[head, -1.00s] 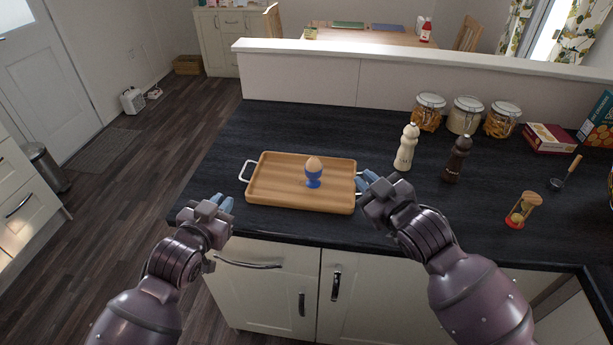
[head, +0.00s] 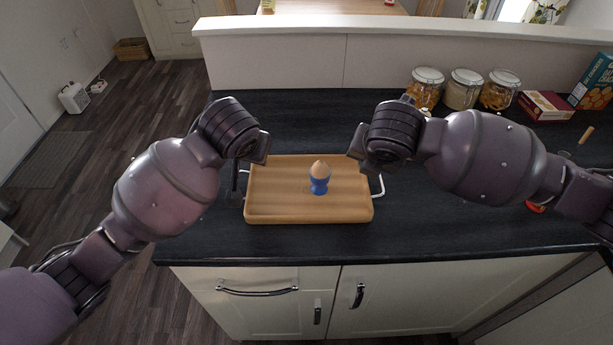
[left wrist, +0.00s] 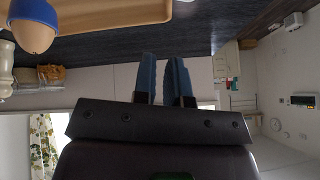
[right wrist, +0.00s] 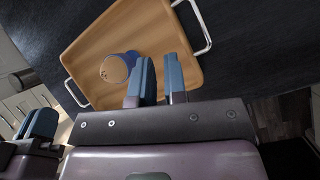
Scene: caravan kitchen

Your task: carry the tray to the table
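The wooden tray (head: 350,212) lies flat on the dark counter, with pale handles at its left (head: 243,178) and right (head: 379,190) ends. A brown egg (head: 319,168) stands upright in a blue egg cup (head: 319,186) on it. My left gripper (left wrist: 160,56) is at the tray's left end; its fingers are slightly apart with nothing seen between them. My right gripper (right wrist: 159,60) is above the tray's right part, fingers also apart and empty. In the head view, my wrists hide most of both grippers. The table (head: 335,7) shows at the top, behind the partition.
A white partition (head: 400,50) runs along the counter's back. Glass jars (head: 463,90) and boxes (head: 545,106) stand at the back right. Open floor (head: 150,105) lies to the counter's left.

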